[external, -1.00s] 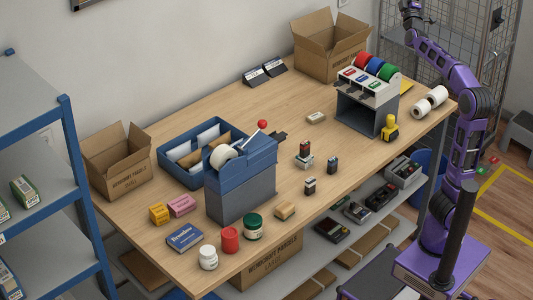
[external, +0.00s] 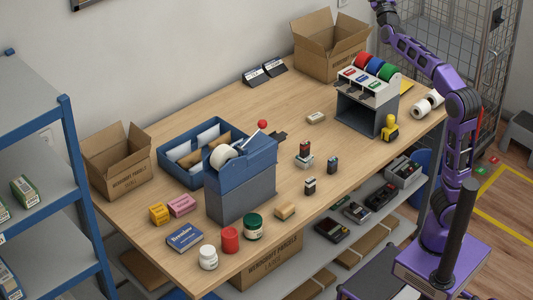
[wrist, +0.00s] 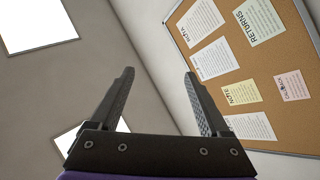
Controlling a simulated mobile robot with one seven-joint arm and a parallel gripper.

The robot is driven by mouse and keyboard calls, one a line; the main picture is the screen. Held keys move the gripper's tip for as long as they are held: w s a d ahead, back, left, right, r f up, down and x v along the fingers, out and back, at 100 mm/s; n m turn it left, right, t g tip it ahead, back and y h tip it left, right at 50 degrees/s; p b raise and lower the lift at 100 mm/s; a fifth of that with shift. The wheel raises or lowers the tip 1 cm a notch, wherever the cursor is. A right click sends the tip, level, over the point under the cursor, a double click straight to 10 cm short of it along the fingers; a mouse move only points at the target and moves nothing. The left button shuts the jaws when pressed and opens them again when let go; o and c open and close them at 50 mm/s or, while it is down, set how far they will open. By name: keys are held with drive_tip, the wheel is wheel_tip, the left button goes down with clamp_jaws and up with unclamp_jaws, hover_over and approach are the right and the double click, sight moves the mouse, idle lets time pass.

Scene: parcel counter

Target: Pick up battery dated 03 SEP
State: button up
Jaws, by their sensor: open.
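Several small dark block-shaped items that look like batteries stand near the middle of the table: one with a reddish top (external: 304,147) on or against a pale block (external: 304,161), a dark one with a bluish tint (external: 332,165) to its right, and a dark one (external: 310,186) nearer the front. Their dates are too small to read, so I cannot tell which is 03 SEP. My gripper (wrist: 158,75) is open and empty in the wrist view, pointing up at the wall and ceiling. In the external view my wrist is high at the top edge, far from these items.
A blue tape dispenser (external: 240,190) stands left of the small items. A grey rack with coloured rolls (external: 366,110), a yellow figure-like item (external: 390,128) and white rolls (external: 421,109) stand to the right. An open carton (external: 330,50) is at the back. The table's middle is mostly clear.

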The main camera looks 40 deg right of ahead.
drive_tip(key=w+a+f+m+y+p, duration=0.1)
drive_tip(key=w+a+f+m+y, duration=0.4)
drive_tip(key=w+a+f+m, duration=0.3)
drive_tip(key=m+g+y+p, duration=0.2)
drive_tip(key=m+g+y, duration=0.55)
drive_tip(key=m, duration=1.35)
hover_over(335, 163)
drive_tip(key=w+d, duration=0.4)
wheel_tip(335, 163, down, 52)
drive_tip(key=s+a+f+m, duration=0.1)
drive_tip(key=s, duration=0.1)
drive_tip(key=s+a+f+m+y, duration=0.1)
drive_tip(key=s+m, duration=0.1)
drive_tip(key=s+a+f+m+g, duration=0.1)
drive_tip(key=a+m, duration=0.1)
drive_tip(key=shift+s+f+y, duration=0.1)
drive_tip(key=shift+s+y, duration=0.15)
drive_tip(key=shift+s, duration=0.15)
drive_tip(key=shift+s+a+f+m+g, duration=0.1)
drive_tip(key=shift+s+f+m+g, duration=0.1)
drive_tip(key=shift+f+m, duration=0.3)
drive_tip(key=shift+s+f+m+g, duration=0.15)
drive_tip(key=shift+f+m, duration=0.15)
drive_tip(key=shift+f, duration=0.35)
drive_tip(key=shift+w+f, duration=0.2)
drive_tip(key=shift+f, duration=0.05)
drive_tip(key=x, duration=0.6)
drive_tip(key=shift+w+b, duration=0.35)
drive_tip(key=shift+b, duration=0.05)
clamp_jaws()
